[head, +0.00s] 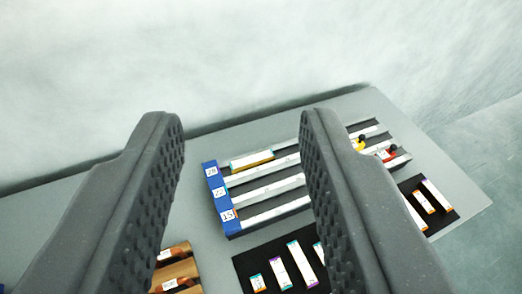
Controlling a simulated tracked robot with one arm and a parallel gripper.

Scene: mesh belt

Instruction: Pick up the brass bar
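My gripper (241,116) is open, its two dark, studded fingers wide apart and nothing between their tips. A short bar with a white top and a brass-coloured side (252,161) lies in the upper channel of a blue-ended rack (228,222). It looks like the brass bar, though it is too small to be certain. In the picture it shows between the fingers, below the tips. The fingers appear apart from it. The right finger hides part of the rack.
The rack's blue end carries number labels. Red and yellow pieces (390,154) sit toward its right end. Black mats (244,268) hold several white-topped bars with coloured ends. Brown blocks (178,270) lie at lower left. The grey table (458,190) has bare room at its right edge.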

